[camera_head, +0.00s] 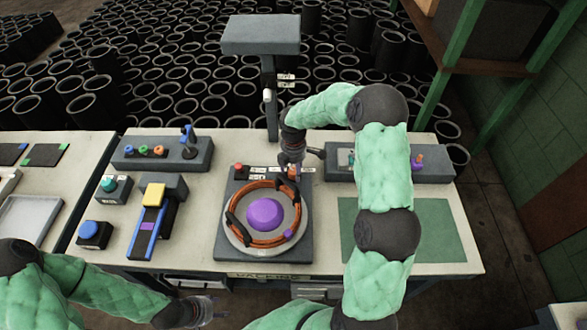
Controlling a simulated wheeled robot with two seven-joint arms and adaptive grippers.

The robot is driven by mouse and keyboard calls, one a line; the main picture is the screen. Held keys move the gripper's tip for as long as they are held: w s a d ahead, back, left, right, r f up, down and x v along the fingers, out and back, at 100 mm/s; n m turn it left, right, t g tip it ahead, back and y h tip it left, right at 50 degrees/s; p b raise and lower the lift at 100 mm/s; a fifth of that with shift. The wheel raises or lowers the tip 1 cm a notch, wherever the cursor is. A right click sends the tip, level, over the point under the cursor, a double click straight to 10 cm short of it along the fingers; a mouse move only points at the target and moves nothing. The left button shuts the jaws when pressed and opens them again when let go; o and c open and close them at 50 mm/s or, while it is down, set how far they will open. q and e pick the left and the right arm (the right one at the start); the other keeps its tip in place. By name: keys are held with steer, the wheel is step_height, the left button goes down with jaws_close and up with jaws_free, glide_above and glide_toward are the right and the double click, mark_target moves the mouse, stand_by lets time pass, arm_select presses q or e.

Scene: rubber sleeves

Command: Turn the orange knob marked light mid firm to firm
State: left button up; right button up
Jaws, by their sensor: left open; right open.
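A small orange knob (292,174) sits at the back right of the grey device in the middle of the table, with small white labels around it that are too small to read. My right gripper (290,163) points down right over this knob and partly hides it; its fingers are open, and I cannot tell whether they touch the knob. The knob's pointer direction cannot be made out. My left gripper (207,311) is open and empty, low in the picture in front of the table's front edge.
The grey device (225,247) carries a coiled orange-brown ring (235,225) around a purple dome (265,214) and a red button (239,168). A grey post (270,100) stands behind. Left are a knob panel (128,158) and a yellow-topped block (153,195). A green mat (435,230) lies right.

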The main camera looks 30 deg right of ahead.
steer(key=c, duration=1.2)
steer(key=shift+o, duration=0.2)
steer(key=shift+m, duration=0.3)
steer(key=m, duration=1.4)
steer(key=shift+b, duration=0.4)
steer(key=m, duration=0.5)
steer(key=shift+b, duration=0.3)
steer(key=shift+m, duration=0.3)
